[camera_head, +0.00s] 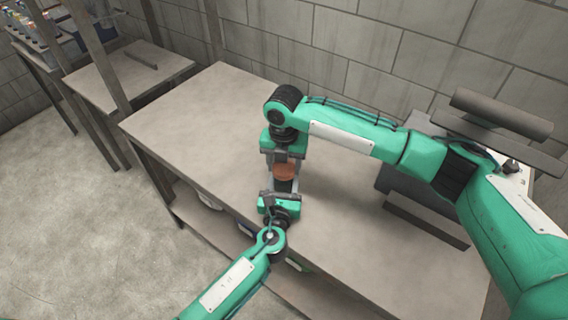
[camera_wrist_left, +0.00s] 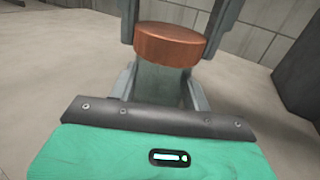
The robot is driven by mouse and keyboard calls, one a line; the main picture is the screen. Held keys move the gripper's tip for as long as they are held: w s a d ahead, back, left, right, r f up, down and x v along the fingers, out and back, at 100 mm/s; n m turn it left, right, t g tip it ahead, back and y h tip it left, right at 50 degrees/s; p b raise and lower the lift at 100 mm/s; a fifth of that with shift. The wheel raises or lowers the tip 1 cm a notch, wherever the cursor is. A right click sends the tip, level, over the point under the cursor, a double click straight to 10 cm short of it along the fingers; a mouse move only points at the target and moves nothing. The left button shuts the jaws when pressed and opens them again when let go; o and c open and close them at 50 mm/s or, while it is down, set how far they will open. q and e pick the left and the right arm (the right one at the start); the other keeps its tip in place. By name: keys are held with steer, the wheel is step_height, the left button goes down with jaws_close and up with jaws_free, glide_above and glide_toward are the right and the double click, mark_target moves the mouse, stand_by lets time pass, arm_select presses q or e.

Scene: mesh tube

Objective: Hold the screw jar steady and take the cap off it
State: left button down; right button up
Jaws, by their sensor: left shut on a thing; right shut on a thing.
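The screw jar (camera_wrist_left: 158,84) is a grey-green, glassy body that stands upright on the table. Its copper-brown cap (camera_wrist_left: 168,44) sits on top; in the head view the cap (camera_head: 285,170) shows between my two grippers. My left gripper (camera_head: 283,190) comes from the front and is shut on the jar body, one finger on each side. My right gripper (camera_head: 282,163) comes from above and behind and is shut on the cap. In the left wrist view its fingers stand on both sides of the cap. Whether the cap has turned on the jar I cannot tell.
The table (camera_head: 190,105) is bare to the left of the jar. Dark grey bars (camera_head: 427,222) and a grey block lie at the right, under my right arm. A block wall (camera_head: 350,45) stands behind. A smaller table (camera_head: 125,75) stands at the far left.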

steer(key=n, duration=0.3)
steer(key=o, duration=1.1)
